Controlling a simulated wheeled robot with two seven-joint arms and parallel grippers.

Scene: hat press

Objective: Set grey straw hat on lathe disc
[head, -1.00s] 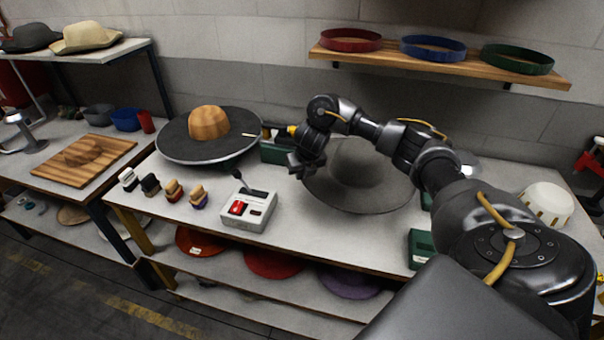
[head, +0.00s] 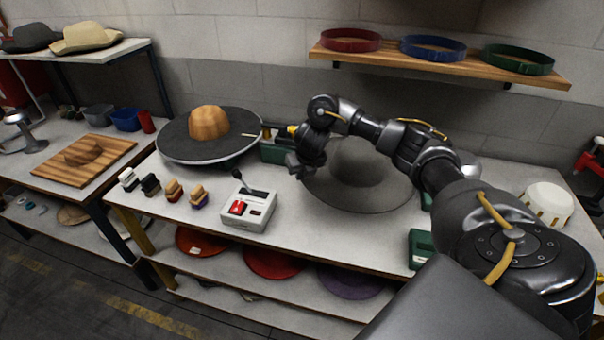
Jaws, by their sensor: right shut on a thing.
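The grey straw hat (head: 365,190) is at the middle of the workbench, its wide brim and rounded crown partly hidden behind my right arm. My right gripper (head: 298,172) is shut on the left edge of its brim. I cannot tell whether the hat rests on the bench or is just above it. The lathe disc (head: 178,145) is a round dark plate with a light rim to the left, with a wooden hat block (head: 208,122) on it. The disc carries no hat. My left gripper is not in view.
A control box (head: 249,209) with a red switch and lever stands in front, between disc and hat. Several brushes (head: 173,190) stand left of it. Green boxes (head: 275,152) stand behind. A shelf (head: 440,66) with coloured bands hangs above. A white drum (head: 547,204) is at right.

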